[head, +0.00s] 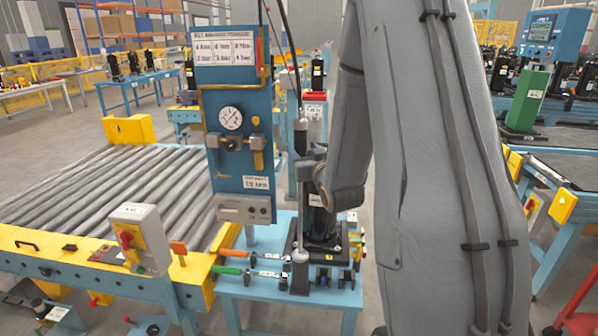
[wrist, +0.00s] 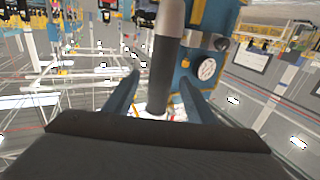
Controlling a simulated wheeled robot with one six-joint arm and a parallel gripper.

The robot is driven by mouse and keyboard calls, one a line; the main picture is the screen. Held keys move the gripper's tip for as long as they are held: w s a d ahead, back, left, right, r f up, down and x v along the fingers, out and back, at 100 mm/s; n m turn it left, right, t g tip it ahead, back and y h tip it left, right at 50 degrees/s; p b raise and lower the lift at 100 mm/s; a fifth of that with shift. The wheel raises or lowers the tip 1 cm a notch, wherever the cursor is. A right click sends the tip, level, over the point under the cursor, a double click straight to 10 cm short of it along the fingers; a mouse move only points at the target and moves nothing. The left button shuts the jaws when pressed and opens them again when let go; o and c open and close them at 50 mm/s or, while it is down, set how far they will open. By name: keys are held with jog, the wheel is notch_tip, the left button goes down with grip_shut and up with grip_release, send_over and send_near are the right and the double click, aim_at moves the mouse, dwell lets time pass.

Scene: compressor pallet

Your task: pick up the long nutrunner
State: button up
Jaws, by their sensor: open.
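The long nutrunner (head: 300,200) is a slim, upright tool hanging from a cable beside the blue gauge panel. Its lower end hangs over the small blue bench. In the wrist view, a dark cylinder with a grey end, which looks like the nutrunner's body (wrist: 162,75), stands between my two fingers. My gripper (wrist: 160,88) is open, with a finger on either side of it and visible gaps. In the head view, my gripper (head: 305,168) is at the tool's upper part, partly hidden by my arm.
The blue gauge panel (head: 238,140) stands close left of the tool. A black compressor (head: 320,222) stands on the blue bench (head: 285,290), beside orange- and green-handled tools (head: 245,262). A roller conveyor (head: 110,190) lies left. A second panel (head: 555,35) is far right.

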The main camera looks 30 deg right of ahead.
jog(key=shift+w+d+p, duration=0.25)
jog(key=shift+w+p, duration=0.55)
jog(key=shift+w, duration=0.8)
jog(key=shift+w+d+p, duration=0.2)
jog(key=shift+w+p, duration=0.55)
jog(key=shift+w, duration=0.85)
grip_shut()
jog(key=shift+r, duration=0.15)
